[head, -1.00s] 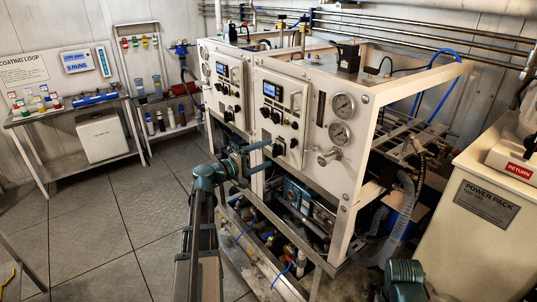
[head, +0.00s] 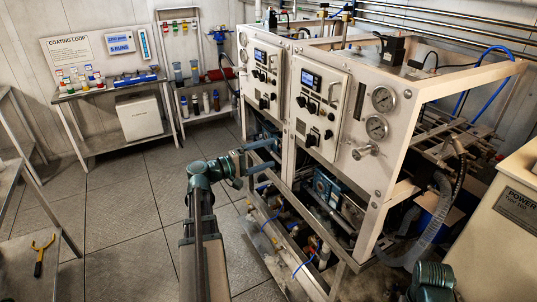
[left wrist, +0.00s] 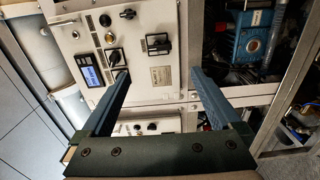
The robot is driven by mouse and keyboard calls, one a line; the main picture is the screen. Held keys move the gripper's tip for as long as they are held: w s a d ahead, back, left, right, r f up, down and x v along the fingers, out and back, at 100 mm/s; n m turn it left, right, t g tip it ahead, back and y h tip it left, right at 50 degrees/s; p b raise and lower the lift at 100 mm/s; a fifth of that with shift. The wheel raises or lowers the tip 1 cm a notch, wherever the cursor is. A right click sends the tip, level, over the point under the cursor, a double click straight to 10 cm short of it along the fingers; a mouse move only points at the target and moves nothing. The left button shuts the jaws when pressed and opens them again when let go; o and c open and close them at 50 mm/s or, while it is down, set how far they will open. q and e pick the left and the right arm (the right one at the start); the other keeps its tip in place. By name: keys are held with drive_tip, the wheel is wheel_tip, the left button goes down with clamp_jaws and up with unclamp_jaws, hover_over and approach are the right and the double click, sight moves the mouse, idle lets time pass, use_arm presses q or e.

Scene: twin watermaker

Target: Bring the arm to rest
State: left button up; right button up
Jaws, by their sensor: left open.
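My left arm reaches up from the bottom of the head view. Its gripper (head: 260,158) is open and empty, in front of the lower part of the white machine (head: 352,120), left of the right-hand control panel (head: 318,108). In the left wrist view the two blue-grey fingers (left wrist: 156,76) are spread apart with nothing between them. A panel with a small screen (left wrist: 88,66), black knobs and switches lies beyond them. I cannot tell the exact gap to the panel, but no contact shows. A teal part of my right arm shows at the lower right; its gripper is hidden.
A bench with bottles (head: 112,88) and a shelf (head: 205,112) stand along the back wall. A table with a yellow-and-black forked tool (head: 42,254) is at the left. A power pack (head: 512,205) stands at the right. The tiled floor (head: 130,215) left of my arm is clear.

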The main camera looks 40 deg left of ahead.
sight(307, 142)
use_arm(q)
drive_tip(key=x, duration=1.4)
drive_tip(key=shift+s+a, duration=0.1)
drive_tip(key=v, duration=1.3)
drive_tip(key=w+d+n, duration=0.1)
drive_tip(key=w, duration=0.3)
drive_tip(key=w+d+n, duration=0.2)
drive_tip(key=w, duration=0.2)
drive_tip(key=w+d+n, duration=0.2)
drive_tip(key=w, duration=0.2)
drive_tip(key=shift+d, duration=0.15)
drive_tip(key=n, duration=0.5)
drive_tip(key=shift+r+n, duration=0.15)
drive_tip(key=shift+n, duration=0.25)
drive_tip(key=shift+s+d, duration=0.1)
drive_tip(key=shift+s, duration=0.05)
